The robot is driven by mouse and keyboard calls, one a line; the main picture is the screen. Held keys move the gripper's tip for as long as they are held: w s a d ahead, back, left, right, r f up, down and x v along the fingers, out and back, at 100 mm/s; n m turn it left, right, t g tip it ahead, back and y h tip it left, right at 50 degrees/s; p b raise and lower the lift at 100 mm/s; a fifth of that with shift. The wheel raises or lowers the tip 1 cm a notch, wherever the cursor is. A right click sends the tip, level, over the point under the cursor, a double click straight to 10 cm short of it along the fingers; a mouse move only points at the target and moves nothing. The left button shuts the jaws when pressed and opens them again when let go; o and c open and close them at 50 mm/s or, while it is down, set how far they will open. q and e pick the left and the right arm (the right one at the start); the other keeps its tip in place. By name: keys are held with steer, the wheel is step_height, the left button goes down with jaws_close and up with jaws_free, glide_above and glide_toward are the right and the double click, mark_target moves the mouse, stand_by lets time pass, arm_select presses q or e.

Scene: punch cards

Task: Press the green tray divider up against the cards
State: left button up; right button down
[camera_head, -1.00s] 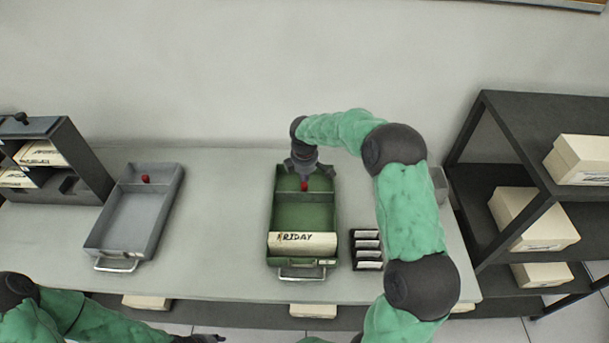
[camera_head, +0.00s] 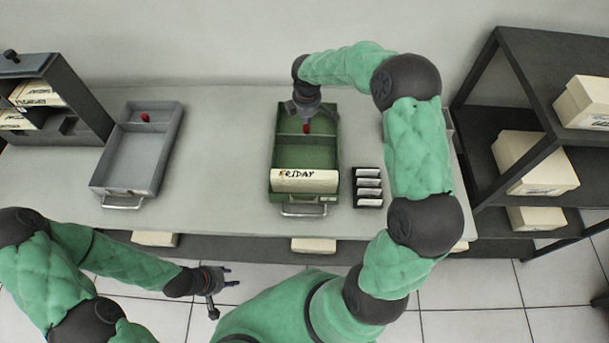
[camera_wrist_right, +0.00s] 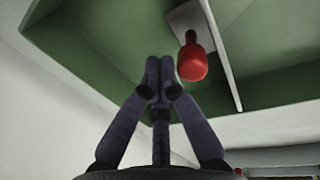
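The green tray (camera_head: 273,160) lies on the table with cream cards labelled FRIDAY (camera_head: 305,181) at its near end. Its divider (camera_head: 289,134) crosses the tray toward the far end, with bare tray floor between it and the cards. The divider's red knob (camera_head: 307,128) also shows in the right wrist view (camera_wrist_right: 192,62), beside the thin divider plate (camera_wrist_right: 222,55). My right gripper (camera_head: 305,112) is over the far compartment, behind the knob. In the wrist view its fingertips (camera_wrist_right: 159,68) are together and empty, apart from the knob. My left gripper (camera_head: 224,289) is open and empty, off the table's front.
A grey tray (camera_head: 102,178) with a red knob stands left on the table, beside a dark card rack (camera_head: 80,100). A small black holder (camera_head: 367,187) stands right of the green tray. A dark shelf (camera_head: 510,60) with cream boxes is at the right.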

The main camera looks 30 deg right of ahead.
steer(key=shift+s+a+b, duration=0.25)
steer(key=shift+s+a, duration=1.25)
steer(key=shift+s, duration=0.95)
steer(key=shift+s+a+b, duration=0.25)
steer(key=shift+s+a, duration=1.25)
steer(key=shift+s, duration=0.95)
steer(key=shift+s+a+b, duration=0.25)
steer(key=shift+s+a, duration=1.25)
steer(key=shift+s, duration=0.95)
steer(key=shift+w, duration=0.15)
steer(key=shift+r+p, duration=0.5)
steer(key=shift+r, duration=0.1)
step_height(320, 180, up, 8)
steer(key=s+p, duration=0.1)
steer(key=p, duration=0.5)
steer(key=shift+a, duration=0.3)
steer(key=shift+s+f, duration=0.1)
steer(key=shift+f, duration=0.1)
